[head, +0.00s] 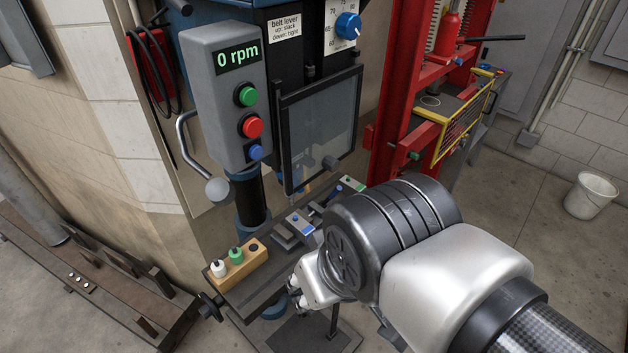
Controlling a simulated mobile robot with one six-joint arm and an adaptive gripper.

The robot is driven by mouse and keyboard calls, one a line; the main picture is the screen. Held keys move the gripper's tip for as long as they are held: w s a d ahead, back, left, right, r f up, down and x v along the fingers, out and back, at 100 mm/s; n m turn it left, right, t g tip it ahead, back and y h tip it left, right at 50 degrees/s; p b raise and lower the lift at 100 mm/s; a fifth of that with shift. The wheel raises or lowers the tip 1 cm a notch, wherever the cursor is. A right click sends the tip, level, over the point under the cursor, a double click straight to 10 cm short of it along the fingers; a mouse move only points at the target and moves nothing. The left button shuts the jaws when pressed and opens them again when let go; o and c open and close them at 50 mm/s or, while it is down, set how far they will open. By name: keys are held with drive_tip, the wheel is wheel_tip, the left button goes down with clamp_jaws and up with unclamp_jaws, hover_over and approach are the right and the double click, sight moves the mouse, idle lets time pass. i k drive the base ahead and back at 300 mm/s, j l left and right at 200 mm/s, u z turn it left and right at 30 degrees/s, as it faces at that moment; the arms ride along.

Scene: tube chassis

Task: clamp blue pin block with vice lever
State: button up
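A small light block with a blue part (299,222) sits on the drill press table (262,292), in what looks like the vice. It seems to be the blue pin block. Dark vice parts (283,238) lie beside it, and my arm covers the area to their right. I cannot tell whether the block is gripped by the jaws. The vice lever cannot be made out clearly. My gripper (297,291) shows only in part at the table's front edge, below my wrist. Its fingers are mostly hidden, and I cannot see whether it is open or holding anything.
A wooden rack (238,268) with white and green bottles stands on the table's left. The drill press control box (222,95) reads 0 rpm. A clear guard (319,130) hangs above the table. A red press (405,110) stands behind, and a white bucket (590,195) at right.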

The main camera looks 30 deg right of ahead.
sight(339, 188)
drive_tip(key=k+l+u, duration=0.15)
drive_tip(key=k+l, duration=0.15)
drive_tip(key=l, duration=0.4)
drive_tip(key=k+l+u, duration=0.2)
drive_tip(key=k+l, duration=0.15)
drive_tip(key=l, duration=0.25)
drive_tip(key=k+l+u, duration=0.15)
drive_tip(key=k+l, duration=0.25)
drive_tip(key=l, duration=0.2)
drive_tip(key=k+l+u, duration=0.15)
drive_tip(key=k+l, duration=0.25)
drive_tip(key=l, duration=0.15)
drive_tip(key=i+j+z, duration=0.1)
drive_tip(key=i+z, duration=0.15)
drive_tip(key=i, duration=0.2)
drive_tip(key=i+j+z, duration=0.15)
drive_tip(key=i+z, duration=0.15)
drive_tip(key=i, duration=0.1)
